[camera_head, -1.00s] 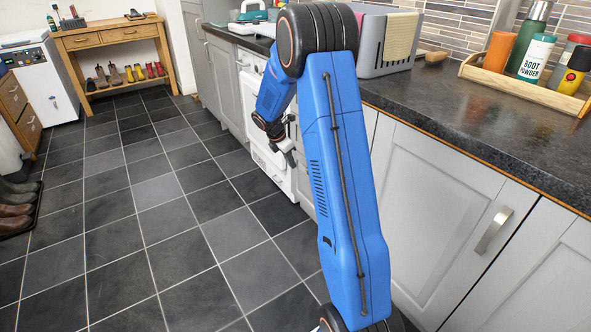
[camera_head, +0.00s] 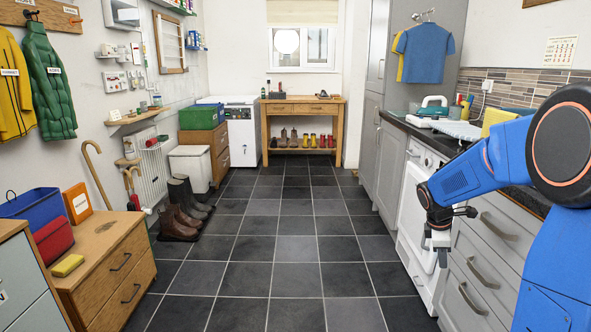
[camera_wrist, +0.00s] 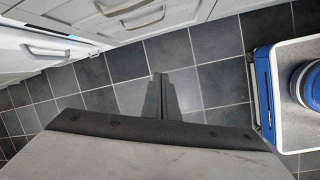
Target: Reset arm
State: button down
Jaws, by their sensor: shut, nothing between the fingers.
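My blue arm (camera_head: 480,165) reaches in from the right in the head view. It is bent, with its end hanging down in front of the white appliance and grey drawers. My gripper (camera_head: 441,256) is at that end, pointing down, shut and empty above the floor. In the wrist view, a pale grey part with a dark edge fills the bottom, and the tiled floor (camera_wrist: 215,60) lies below. Part of my own base shows at the right there.
Grey drawers (camera_head: 490,245) and a white appliance (camera_head: 412,205) stand close to the gripper. A wooden dresser (camera_head: 110,262) and dark boots (camera_head: 178,215) are at the left. A shoe bench (camera_head: 303,108) stands at the back. The middle floor is clear.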

jog(key=s+a+r+m+t+y, duration=0.1)
jog(key=s+a+r+m, duration=0.2)
jog(key=s, duration=0.8)
jog(key=s+a+r+m+t+y, duration=0.1)
jog(key=s+a+r+m, duration=0.1)
jog(key=s+a+m, duration=0.3)
jog(key=s+a+r+m+t+y, duration=0.1)
jog(key=s+a+r+m, duration=0.2)
jog(key=s+a, duration=0.6)
jog(key=s+m, duration=0.2)
jog(key=s, duration=0.6)
jog(key=shift+s+r+t+y, duration=0.3)
jog(key=shift+s+r+t, duration=0.05)
jog(key=shift+t, duration=0.05)
